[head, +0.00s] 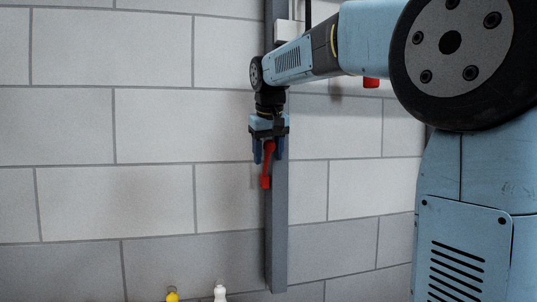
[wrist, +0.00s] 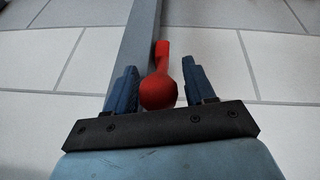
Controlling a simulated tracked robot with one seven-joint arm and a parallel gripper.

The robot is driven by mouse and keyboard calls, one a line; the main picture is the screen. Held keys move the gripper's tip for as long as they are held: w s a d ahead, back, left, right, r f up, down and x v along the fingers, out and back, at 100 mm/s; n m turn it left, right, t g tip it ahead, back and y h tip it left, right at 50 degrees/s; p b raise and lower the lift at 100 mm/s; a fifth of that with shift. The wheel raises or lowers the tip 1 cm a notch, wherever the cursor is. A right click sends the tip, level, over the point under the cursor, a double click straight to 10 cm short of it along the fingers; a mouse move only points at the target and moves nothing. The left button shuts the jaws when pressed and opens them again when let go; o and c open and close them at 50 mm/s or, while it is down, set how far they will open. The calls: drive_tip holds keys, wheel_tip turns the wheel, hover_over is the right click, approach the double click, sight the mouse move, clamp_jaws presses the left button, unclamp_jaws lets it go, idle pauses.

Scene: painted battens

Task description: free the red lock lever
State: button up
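The red lock lever (head: 266,178) is on the grey upright batten on the wall, and hangs almost straight down in the head view. In the wrist view the red lever (wrist: 158,90) shows a rounded end nearest the camera and an arm running up beside the batten. My gripper (head: 268,157) points down over the lever's upper part. In the wrist view my gripper (wrist: 159,68) is open, one blue finger on each side of the rounded end. A narrow gap shows at the right finger; contact at the left finger is unclear.
The grey batten (head: 278,225) runs up the pale block wall (head: 150,125). A white box (head: 288,31) sits on it higher up. A small red thing (head: 371,83) shows below my arm. A yellow top (head: 172,296) and a white bottle top (head: 220,292) show at the bottom edge.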

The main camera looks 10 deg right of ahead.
drive_tip(key=shift+o, duration=0.2)
drive_tip(key=shift+s+r, duration=0.1)
drive_tip(key=v, duration=1.1)
drive_tip(key=shift+r, duration=0.35)
drive_tip(key=shift+s+a, duration=0.1)
drive_tip(key=shift+s, duration=0.05)
drive_tip(key=s, duration=1.4)
drive_tip(key=shift+s, duration=0.4)
drive_tip(key=shift+f, duration=0.1)
drive_tip(key=s+d+f, duration=0.2)
drive_tip(key=f, duration=0.8)
drive_tip(key=s+d+f+m, duration=0.1)
drive_tip(key=s+d+f, duration=0.1)
drive_tip(key=f, duration=0.9)
drive_tip(key=s+d+f+m, duration=0.1)
drive_tip(key=s+f, duration=0.3)
drive_tip(key=f, duration=0.7)
drive_tip(key=shift+d+f+t+y, duration=0.15)
drive_tip(key=shift+d+t+y, duration=0.25)
drive_tip(key=shift+d, duration=0.05)
